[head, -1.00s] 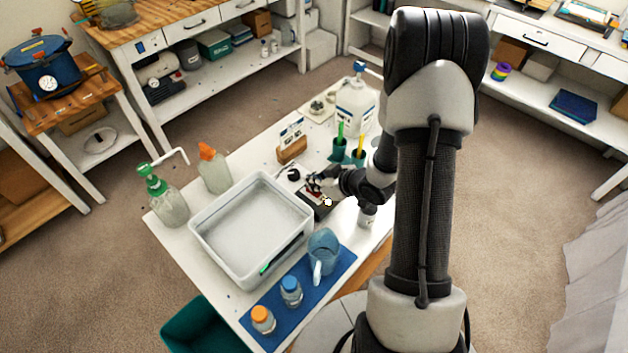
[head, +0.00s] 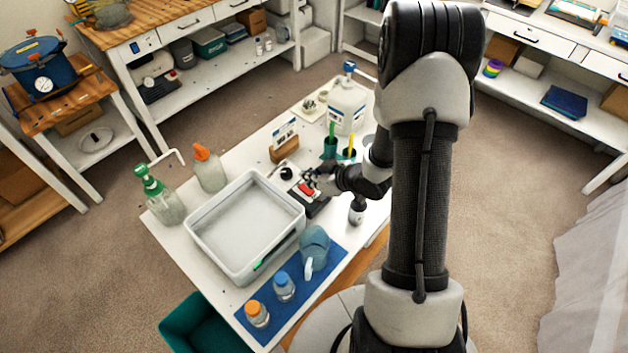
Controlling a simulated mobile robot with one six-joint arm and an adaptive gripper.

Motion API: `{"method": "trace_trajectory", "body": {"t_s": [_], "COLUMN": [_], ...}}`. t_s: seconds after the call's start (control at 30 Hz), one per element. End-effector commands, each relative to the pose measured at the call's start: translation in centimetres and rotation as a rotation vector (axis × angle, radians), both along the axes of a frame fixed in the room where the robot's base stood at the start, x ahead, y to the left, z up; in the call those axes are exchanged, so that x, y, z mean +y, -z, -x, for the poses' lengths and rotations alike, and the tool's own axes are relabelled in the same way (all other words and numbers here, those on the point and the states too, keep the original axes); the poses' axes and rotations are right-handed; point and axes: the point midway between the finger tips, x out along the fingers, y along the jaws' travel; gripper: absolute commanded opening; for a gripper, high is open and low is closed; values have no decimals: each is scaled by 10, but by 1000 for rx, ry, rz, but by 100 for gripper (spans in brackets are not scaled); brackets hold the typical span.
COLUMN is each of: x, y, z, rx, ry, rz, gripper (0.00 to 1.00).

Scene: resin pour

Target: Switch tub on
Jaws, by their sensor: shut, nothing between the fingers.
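The pale grey tub (head: 195,236) stands on the white table, with a small green mark or light (head: 260,264) on its front side. A dark switch box (head: 318,206) with a red rocker (head: 307,188) sits just right of the tub. My gripper (head: 308,180) is shut and empty, close above the switch box at its back edge. I cannot tell whether its fingertips touch the box or the rocker. The rocker shows clearly, but its position is too small to read.
A blue mat (head: 331,265) holds a jug (head: 314,247) and two capped bottles. Two spray bottles stand left of the tub. A white jug (head: 347,107), green cups (head: 330,146) and a wooden card holder (head: 284,150) are behind the gripper. A teal bin (head: 190,325) is below the front.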

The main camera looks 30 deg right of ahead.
Motion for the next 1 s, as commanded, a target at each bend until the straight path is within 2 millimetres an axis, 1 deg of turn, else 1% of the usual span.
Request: {"method": "trace_trajectory", "body": {"t_s": [0.03,0.07,0.1,0.2,0.4,0.5,0.63,1.0], "x": [4,1,-4,-12,-23,-26,-27,-27], "y": [-18,-22,-26,-39,-61,-67,-70,-70], "z": [-4,-1,9,28,56,64,70,70], "rx": [-2,-1,0,0,-1,-1,-1,-3], "ry": [-3,1,6,6,5,2,1,0], "rz": [1,1,0,1,0,0,0,0], "gripper": [0,0,0,0,0,0,0,0]}}
